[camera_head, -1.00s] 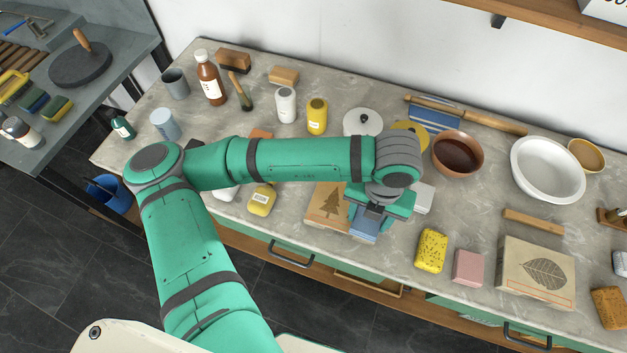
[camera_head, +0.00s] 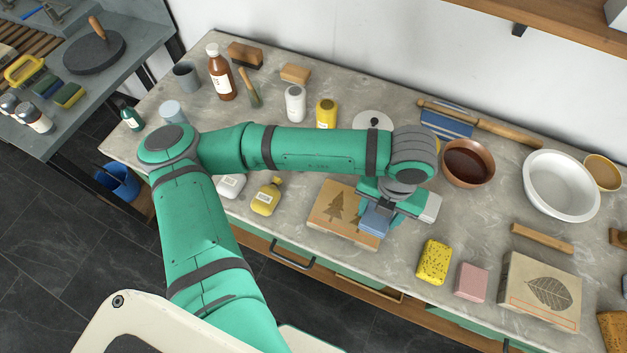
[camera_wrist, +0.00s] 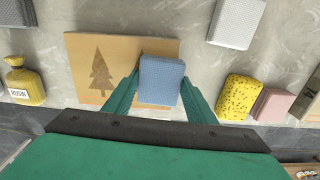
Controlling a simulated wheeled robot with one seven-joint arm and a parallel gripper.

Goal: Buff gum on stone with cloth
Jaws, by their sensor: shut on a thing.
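My gripper (camera_wrist: 159,95) is shut on a folded blue cloth (camera_wrist: 160,80), which also shows in the head view (camera_head: 376,220). The cloth is over the right part of a tan litho stone (camera_wrist: 82,75) with dark tree drawings. In the head view the stone (camera_head: 330,207) lies flat on the counter under my gripper. The cloth and gripper hide part of the stone's right side. I cannot tell whether the cloth touches the stone.
A yellow sponge (camera_head: 434,262), a pink block (camera_head: 471,281) and a leaf-drawn stone (camera_head: 541,290) lie to the right. A yellow rosin bottle (camera_head: 266,197) stands to the left. A brown bowl (camera_head: 468,163) and white basin (camera_head: 561,186) stand behind. A grey-white block (camera_wrist: 237,20) lies beyond the stone.

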